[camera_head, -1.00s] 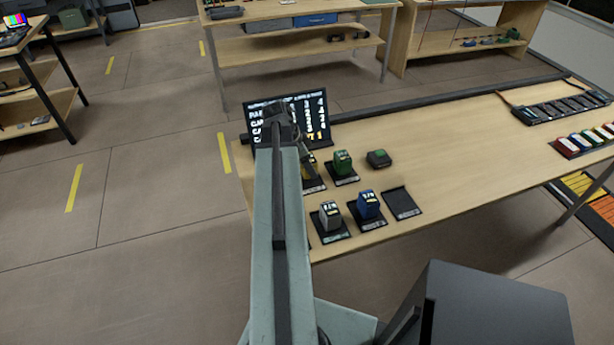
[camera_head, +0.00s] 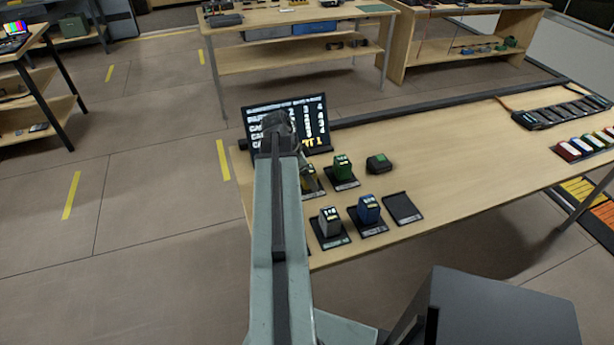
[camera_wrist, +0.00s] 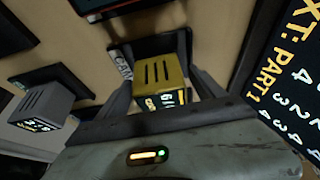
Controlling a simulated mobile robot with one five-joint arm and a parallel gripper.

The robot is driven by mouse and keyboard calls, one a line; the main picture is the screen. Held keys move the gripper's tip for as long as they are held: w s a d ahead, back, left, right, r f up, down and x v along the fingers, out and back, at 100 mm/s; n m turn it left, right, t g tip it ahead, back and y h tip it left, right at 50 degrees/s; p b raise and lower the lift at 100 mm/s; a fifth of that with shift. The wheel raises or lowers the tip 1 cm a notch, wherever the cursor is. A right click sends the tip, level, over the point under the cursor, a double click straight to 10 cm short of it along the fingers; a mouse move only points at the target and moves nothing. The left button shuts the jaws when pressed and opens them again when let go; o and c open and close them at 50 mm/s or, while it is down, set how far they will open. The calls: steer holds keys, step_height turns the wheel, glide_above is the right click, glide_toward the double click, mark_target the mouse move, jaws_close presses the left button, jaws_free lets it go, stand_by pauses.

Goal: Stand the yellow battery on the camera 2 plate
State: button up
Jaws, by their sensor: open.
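The yellow battery (camera_wrist: 161,80) stands upright on a black plate (camera_wrist: 178,42) in the wrist view. The plate's label is only partly readable, so I cannot tell its number. My gripper (camera_wrist: 162,72) is open, with one finger on each side of the battery; I cannot tell whether either touches it. In the head view my arm hides most of the gripper, and only a sliver of the yellow battery (camera_head: 310,184) shows beside the arm.
Grey (camera_head: 329,221), blue (camera_head: 368,209) and green (camera_head: 342,167) batteries stand on plates nearby. An empty plate (camera_head: 403,208) lies right of the blue one. A dark green block (camera_head: 379,163) sits behind. A text screen (camera_head: 318,128) stands close by. The table's middle is clear.

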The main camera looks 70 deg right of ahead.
steer(key=p+v, duration=1)
steer(key=v, duration=0.2)
steer(key=shift+p, duration=0.35)
steer(key=w+a+f+n+t, duration=0.25)
steer(key=w+a+n, duration=1.25)
steer(key=w+a, duration=1.05)
steer(key=w+a+n+y, duration=0.1)
steer(key=w+a+n, duration=0.2)
steer(key=a, duration=1.1)
steer(key=w+a+n+y, duration=0.1)
steer(key=w+a+n, duration=0.2)
steer(key=a+n, duration=0.7)
steer(key=a+t, duration=0.1)
steer(key=a, duration=0.4)
steer(key=shift+a+r+y, duration=0.2)
steer(key=shift+r+y, duration=0.15)
steer(key=shift+y, duration=0.05)
